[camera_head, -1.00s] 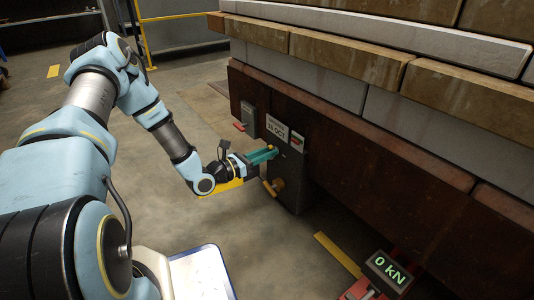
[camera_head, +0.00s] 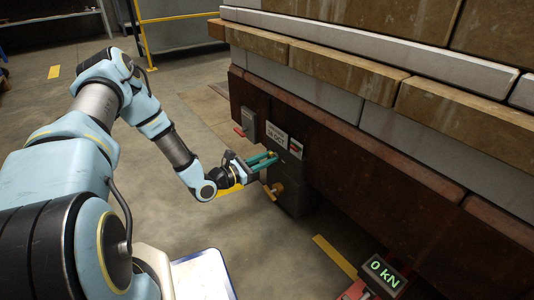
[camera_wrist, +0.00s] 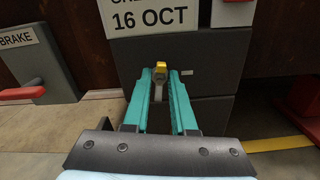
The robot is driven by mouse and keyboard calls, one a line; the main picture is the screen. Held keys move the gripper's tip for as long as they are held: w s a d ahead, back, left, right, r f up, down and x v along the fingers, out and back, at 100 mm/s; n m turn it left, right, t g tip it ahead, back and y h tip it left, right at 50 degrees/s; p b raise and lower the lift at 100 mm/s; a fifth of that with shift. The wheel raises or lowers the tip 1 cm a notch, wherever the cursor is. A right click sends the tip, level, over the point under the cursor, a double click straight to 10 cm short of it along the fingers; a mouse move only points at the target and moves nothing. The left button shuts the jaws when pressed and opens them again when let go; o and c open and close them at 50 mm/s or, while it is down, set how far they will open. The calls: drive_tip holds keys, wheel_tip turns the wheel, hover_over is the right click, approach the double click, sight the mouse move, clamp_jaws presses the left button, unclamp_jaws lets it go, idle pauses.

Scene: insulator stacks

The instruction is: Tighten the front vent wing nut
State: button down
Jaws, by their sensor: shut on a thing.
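The front vent wing nut (camera_wrist: 161,68) shows in the wrist view as a small yellow piece with a grey part below it, on the face of a dark grey box (camera_wrist: 210,60). My gripper (camera_wrist: 160,78) has its two teal fingers on either side of it and is shut on it. Part of the nut is hidden between the fingers. In the head view my gripper (camera_head: 273,158) reaches the front of the same box (camera_head: 291,200), and the nut cannot be made out there. A dated sign reading 16 OCT (camera_wrist: 150,18) is above the fingers.
A brass-coloured handle (camera_head: 276,189) sticks out just below my gripper. A brake box (camera_wrist: 40,55) with a red lever (camera_wrist: 22,93) stands to the left. A display (camera_head: 384,275) reads 0 kN at lower right. The stone stack (camera_head: 330,65) overhangs the boxes.

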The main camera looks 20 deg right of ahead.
drive_tip(key=m+p, duration=0.6)
drive_tip(key=p, duration=0.1)
drive_tip(key=shift+s+r, duration=0.1)
drive_tip(key=shift+s, duration=0.05)
drive_tip(key=m+p, duration=0.1)
drive_tip(key=m, duration=0.1)
drive_tip(key=m+p, duration=0.4)
drive_tip(key=shift+f, duration=0.4)
drive_tip(key=shift+s, duration=0.1)
idle(0.4)
drive_tip(key=c, duration=0.9)
unclamp_jaws()
drive_tip(key=s+a+p, duration=0.2)
drive_tip(key=a+p, duration=0.1)
drive_tip(key=a, duration=0.7)
drive_tip(key=shift+a, duration=0.3)
